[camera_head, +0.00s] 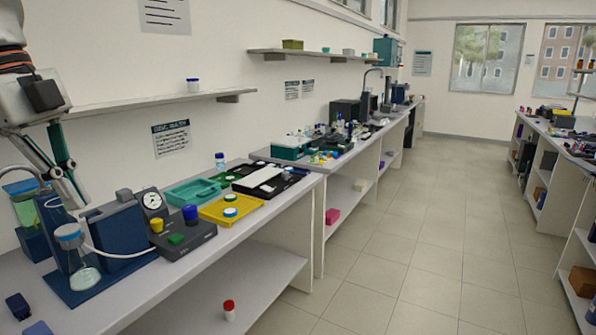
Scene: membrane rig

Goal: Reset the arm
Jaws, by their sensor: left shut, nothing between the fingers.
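My left arm comes in from the upper left. Its gripper (78,198) points down, shut and empty, above the dark blue pump block of the membrane rig (118,232). I cannot tell whether the fingertips are close to the block or well in front of it. The rig has a round gauge (152,201) and a dark control box (183,238) with blue, yellow and green knobs. A glass flask (84,276) stands on the blue base at the left, with a tube to the block. My right gripper is out of view.
A yellow tray (213,216) and a teal tray (180,201) lie right of the rig. A wall shelf (150,102) runs behind, close to the arm. A red-capped bottle (229,310) stands on the lower shelf. The tiled floor (440,220) is clear at the right.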

